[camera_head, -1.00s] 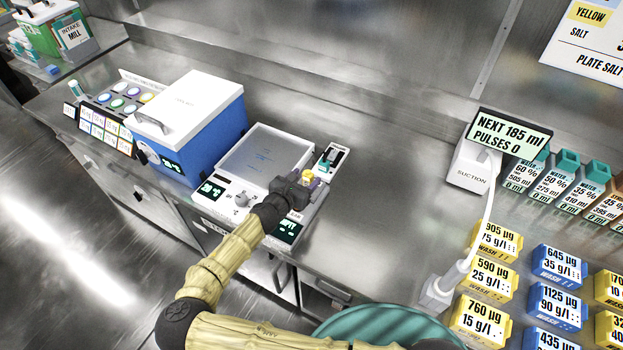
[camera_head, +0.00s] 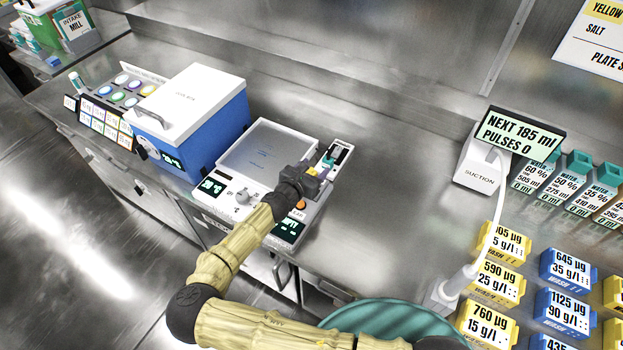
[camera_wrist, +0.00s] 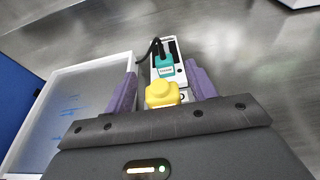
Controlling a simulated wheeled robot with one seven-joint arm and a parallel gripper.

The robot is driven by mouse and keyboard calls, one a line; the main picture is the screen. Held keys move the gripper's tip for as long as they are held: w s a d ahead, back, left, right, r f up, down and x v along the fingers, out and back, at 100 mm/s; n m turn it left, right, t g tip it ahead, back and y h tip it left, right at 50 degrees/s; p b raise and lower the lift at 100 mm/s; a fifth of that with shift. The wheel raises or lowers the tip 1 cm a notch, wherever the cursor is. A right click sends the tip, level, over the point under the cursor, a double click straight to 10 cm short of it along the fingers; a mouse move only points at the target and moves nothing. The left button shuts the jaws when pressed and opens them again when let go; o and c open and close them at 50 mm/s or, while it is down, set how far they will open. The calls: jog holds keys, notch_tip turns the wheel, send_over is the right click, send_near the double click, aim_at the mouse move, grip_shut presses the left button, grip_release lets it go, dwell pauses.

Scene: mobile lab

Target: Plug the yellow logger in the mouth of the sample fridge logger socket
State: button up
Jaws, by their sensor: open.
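The yellow logger (camera_wrist: 162,94) shows between the two purple fingers of my gripper (camera_wrist: 161,88) in the wrist view. The fingers are apart, with a gap on each side of the logger. In the head view my gripper (camera_head: 318,173) is over the near end of a narrow white unit (camera_head: 340,152), and only a bit of the yellow logger (camera_head: 312,171) shows. A teal block with a label (camera_wrist: 166,68) and a black cable sits on this white unit just beyond the logger. Whether the logger is seated in anything is hidden, and I cannot make out the socket's mouth.
A white tray device (camera_head: 265,152) stands left of my gripper, with an orange knob (camera_head: 300,204) at its near right. A blue box with a white lid (camera_head: 205,125) stands farther left. Bare steel counter lies right, up to the suction unit (camera_head: 483,172).

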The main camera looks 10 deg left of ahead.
jog(key=shift+w+d, duration=0.1)
jog(key=shift+d, duration=0.05)
jog(key=c, duration=1.1)
jog(key=shift+o, duration=0.2)
jog(key=shift+r, duration=0.1)
notch_tip(320, 180, up, 10)
jog(key=b, duration=0.1)
jog(key=shift+b, duration=0.35)
jog(key=shift+o, duration=1.4)
jog(key=shift+c, duration=1.4)
jog(key=shift+f, duration=0.2)
